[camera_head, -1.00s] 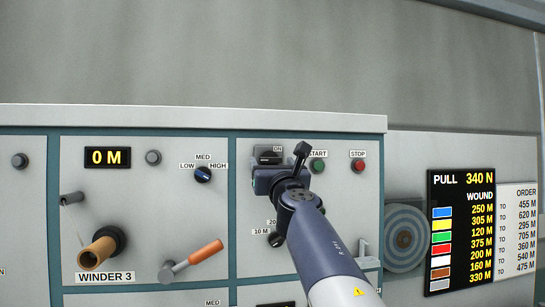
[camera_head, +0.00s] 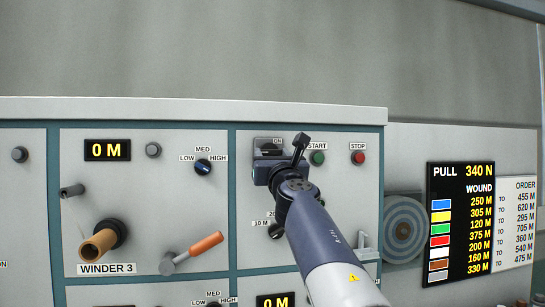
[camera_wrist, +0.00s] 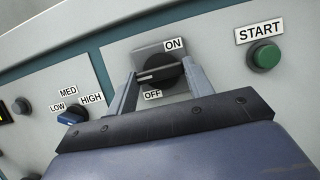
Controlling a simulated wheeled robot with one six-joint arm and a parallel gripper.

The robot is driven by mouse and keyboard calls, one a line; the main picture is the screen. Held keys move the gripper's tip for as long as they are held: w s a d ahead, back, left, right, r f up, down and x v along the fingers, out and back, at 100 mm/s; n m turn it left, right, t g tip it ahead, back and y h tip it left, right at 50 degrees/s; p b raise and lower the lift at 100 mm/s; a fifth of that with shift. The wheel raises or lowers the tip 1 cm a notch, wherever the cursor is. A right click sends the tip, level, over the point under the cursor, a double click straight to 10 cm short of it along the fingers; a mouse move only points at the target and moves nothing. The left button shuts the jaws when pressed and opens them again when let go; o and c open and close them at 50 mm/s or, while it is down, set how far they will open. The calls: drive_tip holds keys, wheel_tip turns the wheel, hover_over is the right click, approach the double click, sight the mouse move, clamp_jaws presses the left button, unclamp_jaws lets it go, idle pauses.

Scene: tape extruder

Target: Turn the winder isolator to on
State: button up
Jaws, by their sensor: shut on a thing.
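The winder isolator is a black rotary knob (camera_wrist: 160,70) on a grey plate (camera_wrist: 150,52), with an ON label at the upper right and an OFF label at the lower left in the wrist view. The light mark on the knob's bar points left, on neither label. My gripper (camera_wrist: 161,74) has one finger on each side of the knob and is shut on it. In the head view my gripper (camera_head: 267,165) covers most of the isolator; part of its plate (camera_head: 262,144) and the ON label (camera_head: 278,141) show above it.
A green START button (camera_head: 317,158) and a red STOP button (camera_head: 358,158) sit right of the isolator. A LOW/MED/HIGH selector (camera_head: 203,167) is to its left. An orange-handled lever (camera_head: 205,244) and a winder 3 core (camera_head: 98,246) stick out at lower left.

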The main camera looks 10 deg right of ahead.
drive_tip(key=shift+m, duration=0.5)
drive_tip(key=m+h, duration=0.1)
drive_tip(key=m, duration=0.1)
drive_tip(key=m+h, duration=0.2)
drive_tip(key=m, duration=0.1)
drive_tip(key=shift+a+m, duration=0.2)
drive_tip(key=shift+m, duration=0.1)
drive_tip(key=m+g+h+p, duration=0.1)
drive_tip(key=m, duration=0.2)
drive_tip(key=m+g+h, duration=0.1)
drive_tip(key=m, duration=0.2)
drive_tip(key=shift+a+r+h+p, duration=0.15)
drive_tip(key=shift+r+h+p, duration=0.05)
drive_tip(key=shift+h+p, duration=0.2)
drive_tip(key=m+g+p, duration=0.1)
drive_tip(key=m, duration=0.1)
drive_tip(key=m+g+h+p, duration=0.1)
drive_tip(key=m, duration=0.2)
drive_tip(key=shift+r, duration=0.2)
drive_tip(key=m+g+p, duration=0.1)
drive_tip(key=m+p, duration=0.2)
drive_tip(key=m, duration=0.1)
drive_tip(key=shift+m+g, duration=0.3)
drive_tip(key=shift+g, duration=0.1)
drive_tip(key=o, duration=1)
drive_tip(key=shift+s, duration=0.1)
